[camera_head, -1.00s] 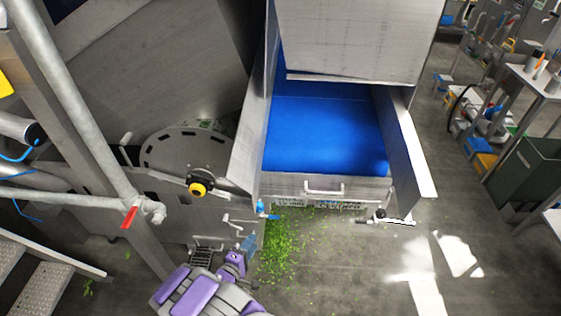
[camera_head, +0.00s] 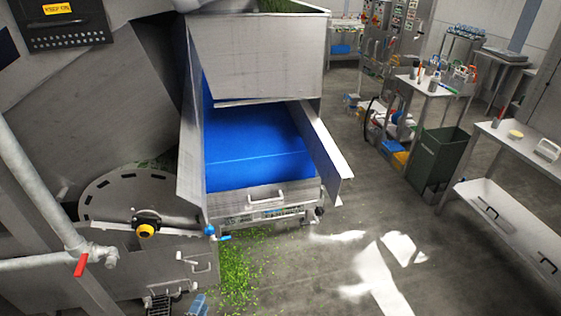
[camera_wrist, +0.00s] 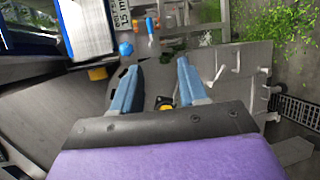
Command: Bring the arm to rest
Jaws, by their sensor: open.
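My gripper (camera_wrist: 158,66) shows in the wrist view as two blue-grey fingers spread apart, with nothing between them. It is open and empty. Behind the fingers lies the steel side of the machine, with a round yellow knob (camera_wrist: 165,103) seen between them. In the head view only a small blue tip of my gripper (camera_head: 198,304) shows at the bottom edge. The rest of my arm is out of that picture.
A steel machine with a blue belt (camera_head: 255,145) stands ahead, its flared side panel (camera_head: 325,150) jutting right. Green leaf scraps (camera_head: 238,275) litter the floor. A pipe with a red handle (camera_head: 81,265) stands left.

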